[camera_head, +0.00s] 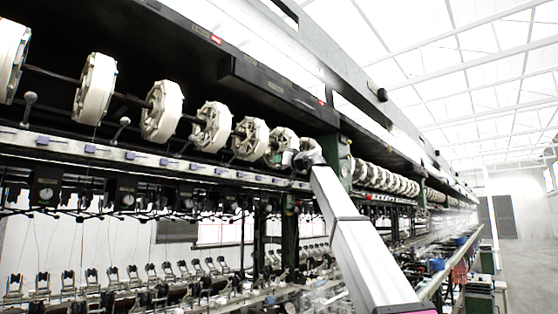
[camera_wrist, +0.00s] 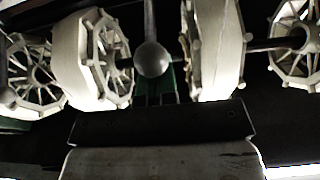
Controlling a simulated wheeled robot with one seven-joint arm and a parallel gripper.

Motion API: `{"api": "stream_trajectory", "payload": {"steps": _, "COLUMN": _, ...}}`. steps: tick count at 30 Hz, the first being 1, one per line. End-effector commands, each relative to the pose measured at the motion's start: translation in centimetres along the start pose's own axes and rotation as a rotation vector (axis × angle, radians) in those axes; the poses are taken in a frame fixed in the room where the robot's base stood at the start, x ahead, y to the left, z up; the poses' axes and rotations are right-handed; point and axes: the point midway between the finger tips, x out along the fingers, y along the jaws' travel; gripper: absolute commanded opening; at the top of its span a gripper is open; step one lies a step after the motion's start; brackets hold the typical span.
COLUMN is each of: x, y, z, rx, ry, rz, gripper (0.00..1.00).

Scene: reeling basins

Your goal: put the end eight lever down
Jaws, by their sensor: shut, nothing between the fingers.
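A lever with a round grey ball knob (camera_wrist: 152,60) is near the top middle of the wrist view. Its rod runs from the ball to the top edge of that picture, between two pale reels. I cannot tell from this whether the lever stands raised or lowered, or if it is the end eight lever. My gripper (camera_head: 304,160) is small and dark at the tip of my white arm in the head view, beside the far reels of the near row. It is shut and empty. The lever there is hidden or too small to make out.
Pale reels (camera_head: 95,88) line a dark shaft along the machine. Other ball-ended levers (camera_head: 29,99) stand between them at left. A green post (camera_head: 346,165) is just right of my gripper. A dark overhead box (camera_head: 270,84) hangs above. The aisle at right is open.

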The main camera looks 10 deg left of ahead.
Motion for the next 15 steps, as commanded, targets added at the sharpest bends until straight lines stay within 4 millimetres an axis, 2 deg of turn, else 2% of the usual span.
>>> {"api": "stream_trajectory", "payload": {"steps": 6, "x": -0.49, "y": -0.05, "z": 1.23, "rx": 0.0, "ry": 0.0, "rz": 0.0, "gripper": 0.0}}
{"api": "stream_trajectory", "payload": {"steps": 15, "x": -0.19, "y": 0.03, "z": 0.36, "rx": 0.0, "ry": 0.0, "rz": 0.0, "gripper": 0.0}}
